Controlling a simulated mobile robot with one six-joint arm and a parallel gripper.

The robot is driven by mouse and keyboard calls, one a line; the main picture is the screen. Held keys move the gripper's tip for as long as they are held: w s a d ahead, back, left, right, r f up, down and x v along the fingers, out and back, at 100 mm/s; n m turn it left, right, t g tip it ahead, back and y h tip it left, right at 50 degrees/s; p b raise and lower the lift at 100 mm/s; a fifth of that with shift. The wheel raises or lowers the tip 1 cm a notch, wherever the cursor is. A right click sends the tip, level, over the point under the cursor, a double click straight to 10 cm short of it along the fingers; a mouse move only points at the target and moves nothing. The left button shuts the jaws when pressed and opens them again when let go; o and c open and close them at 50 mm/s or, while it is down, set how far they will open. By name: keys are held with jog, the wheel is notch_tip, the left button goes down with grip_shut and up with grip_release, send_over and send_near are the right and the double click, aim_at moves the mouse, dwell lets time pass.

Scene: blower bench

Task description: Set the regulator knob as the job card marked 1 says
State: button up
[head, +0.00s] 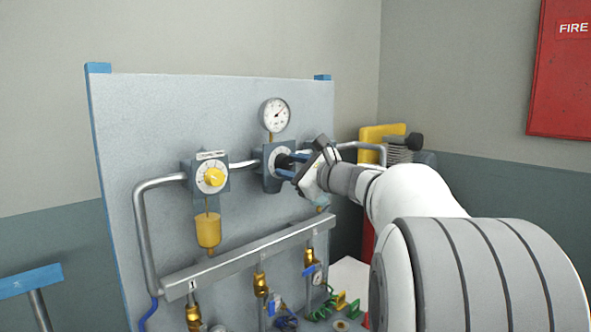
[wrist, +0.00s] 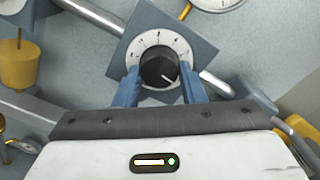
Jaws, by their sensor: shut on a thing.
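The black regulator knob (wrist: 159,69) sits at the middle of a white numbered dial (wrist: 138,50) on a blue-grey square plate. Its pale pointer line aims to the lower right in the wrist view. My gripper (wrist: 163,85) has its two blue fingers on either side of the knob and is shut on it. In the head view my gripper (head: 288,168) reaches the regulator from the right and hides part of the dial. A round gauge (head: 275,115) stands above the regulator; its reading is too small to tell. I cannot make out a job card marked 1.
A yellow knob (head: 214,176) on a second dial is to the left, with a yellow bowl (head: 208,230) below. A grey manifold (head: 250,257) with several brass valves runs underneath. A yellow and grey machine (head: 390,144) stands behind my arm.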

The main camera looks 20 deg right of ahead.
jog(key=n+b, duration=0.2)
jog(key=b, duration=0.2)
jog(key=shift+f+n+b, duration=0.1)
jog(key=shift+n+b, duration=0.3)
jog(key=n+b, duration=0.3)
jog(key=b, duration=0.2)
jog(key=shift+n, duration=0.3)
jog(key=n+b, duration=0.3)
jog(key=shift+b, duration=0.4)
jog(key=shift+r+n+b, duration=0.2)
jog(key=shift+n+b, duration=0.45)
jog(key=shift+n, duration=0.15)
jog(key=shift+r+n+b, duration=0.15)
jog(key=shift+n+b, duration=0.45)
jog(key=shift+n, duration=0.2)
jog(key=o, duration=1)
jog(key=shift+f, duration=0.1)
